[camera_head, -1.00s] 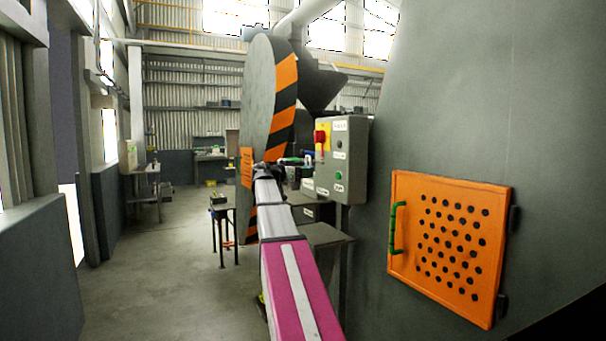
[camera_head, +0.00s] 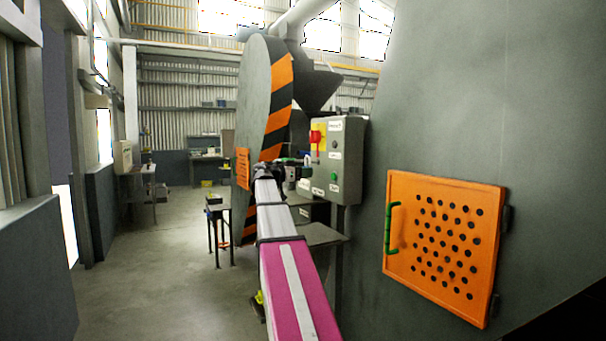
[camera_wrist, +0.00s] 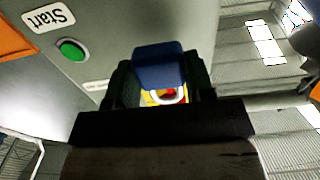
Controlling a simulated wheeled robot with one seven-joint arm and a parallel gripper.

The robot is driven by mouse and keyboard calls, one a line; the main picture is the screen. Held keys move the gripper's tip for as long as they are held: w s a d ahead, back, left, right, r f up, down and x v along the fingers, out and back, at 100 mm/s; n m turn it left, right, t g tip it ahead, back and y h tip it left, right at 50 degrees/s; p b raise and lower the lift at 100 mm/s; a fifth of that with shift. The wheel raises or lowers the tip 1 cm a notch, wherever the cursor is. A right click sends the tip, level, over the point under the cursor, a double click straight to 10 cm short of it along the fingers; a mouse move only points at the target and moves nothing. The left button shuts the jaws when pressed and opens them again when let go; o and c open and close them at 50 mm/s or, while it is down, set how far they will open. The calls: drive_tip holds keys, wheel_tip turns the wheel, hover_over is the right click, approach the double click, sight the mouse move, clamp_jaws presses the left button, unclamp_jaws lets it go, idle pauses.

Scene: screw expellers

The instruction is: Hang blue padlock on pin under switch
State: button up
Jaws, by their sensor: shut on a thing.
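My gripper (camera_wrist: 160,85) is shut on the blue padlock (camera_wrist: 160,62) in the wrist view. The padlock's body sits between the two dark fingers. Its pale shackle (camera_wrist: 182,95) shows just below the body, in front of a red and yellow patch. In the head view, the switch (camera_head: 317,137) is red on a yellow plate, on the front of the grey control box (camera_head: 350,165). My gripper (camera_head: 300,170) is just left of the box, a little below the switch. I cannot make out the pin, nor whether the shackle touches it.
A green button (camera_wrist: 72,50) sits beside a "Start" label in the wrist view. An orange perforated door (camera_head: 443,245) with a green handle is at the right. A striped orange-black guard (camera_head: 265,120) stands behind my arm. The floor (camera_head: 165,275) at left is clear.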

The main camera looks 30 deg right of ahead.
drive_tip(key=shift+d, duration=1.5)
idle(0.3)
drive_tip(key=shift+f, duration=0.65)
idle(0.8)
drive_tip(key=o, duration=1.5)
drive_tip(key=shift+a, duration=5)
